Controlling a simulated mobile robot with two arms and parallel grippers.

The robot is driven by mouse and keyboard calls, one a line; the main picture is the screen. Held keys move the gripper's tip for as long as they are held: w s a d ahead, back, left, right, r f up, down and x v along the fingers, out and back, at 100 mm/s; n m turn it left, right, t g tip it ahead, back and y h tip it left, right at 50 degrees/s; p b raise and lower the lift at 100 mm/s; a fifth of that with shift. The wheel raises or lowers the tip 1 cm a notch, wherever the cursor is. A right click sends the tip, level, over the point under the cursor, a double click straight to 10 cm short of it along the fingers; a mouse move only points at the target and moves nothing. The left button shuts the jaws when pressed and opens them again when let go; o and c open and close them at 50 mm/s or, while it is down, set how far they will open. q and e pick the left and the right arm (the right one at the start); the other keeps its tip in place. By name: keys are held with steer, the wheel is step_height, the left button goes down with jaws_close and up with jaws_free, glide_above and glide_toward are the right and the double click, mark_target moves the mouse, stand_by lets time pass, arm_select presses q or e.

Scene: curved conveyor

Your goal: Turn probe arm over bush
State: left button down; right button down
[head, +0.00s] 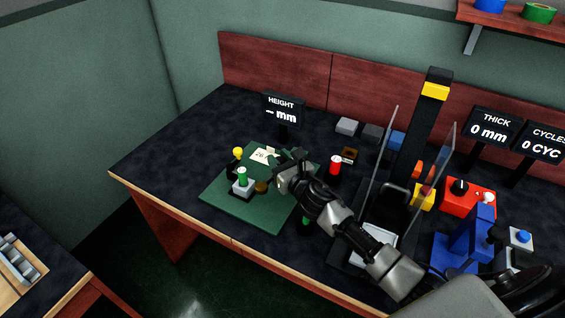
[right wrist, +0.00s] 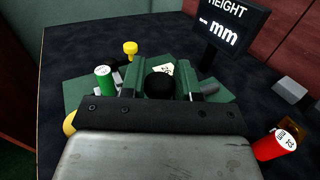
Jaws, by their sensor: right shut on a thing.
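A green bush (head: 242,175) stands upright on a small white block on the green mat (head: 250,217), and it also shows in the right wrist view (right wrist: 105,78). A dark stand with a yellow knob (head: 237,152) is just behind it; this knob shows in the right wrist view too (right wrist: 130,47). My right gripper (head: 283,177) is over the right part of the mat, to the right of the bush and apart from it. In the right wrist view a black round knob (right wrist: 160,84) sits between its fingers. I cannot make out the probe arm itself; my gripper hides part of the fixture.
A red-labelled cylinder (head: 336,165) stands close to the right of my gripper. The HEIGHT display (head: 283,108) is behind the mat and reads "– mm". Clear upright panels (head: 384,160) and a black column (head: 425,120) stand further right. The table's left end is clear.

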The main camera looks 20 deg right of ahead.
steer(key=shift+w+a+m+g+h+b, duration=0.2)
steer(key=shift+w+m+h+b, duration=0.7)
steer(key=shift+h, duration=0.7)
steer(key=shift+w+a+m+g+h+b, duration=0.3)
steer(key=shift+w+m+h, duration=0.35)
steer(key=shift+m+h, duration=0.75)
steer(key=shift+w+a+m+g+h+b, duration=0.15)
steer(key=shift+w+m+h+b, duration=0.6)
steer(key=shift+h, duration=1.05)
steer(key=shift+w, duration=0.1)
steer(key=c, duration=0.9)
jaws_free()
steer(key=v, duration=1)
steer(key=shift+s+a+p, duration=0.2)
steer(key=shift+s+p, duration=0.1)
steer(key=shift+s, duration=0.05)
